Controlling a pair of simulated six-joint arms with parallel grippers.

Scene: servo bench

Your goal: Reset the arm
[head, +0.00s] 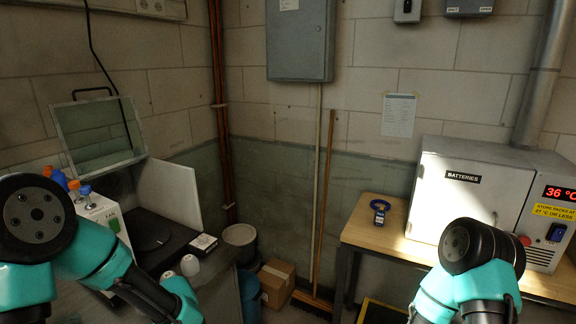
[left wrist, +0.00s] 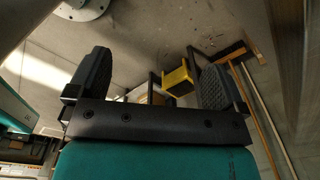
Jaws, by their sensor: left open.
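My left gripper (left wrist: 152,80) is open in the left wrist view, its two dark ridged fingers spread wide. Nothing is held between them; the floor and a yellow block-like thing (left wrist: 180,80) show beyond the gap. In the head view, teal and black links of my left arm come in at the lower left, and I cannot make out its gripper there. A teal and black part of my right arm shows at the lower right, in front of the white batteries cabinet (head: 435,205). My right gripper is not in view. No separate arm shows on the bench.
The cabinet stands on a wooden table (head: 362,236) with a small blue tagged item (head: 379,212). A cardboard box (head: 276,283) and broom (head: 312,301) stand on the floor between.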

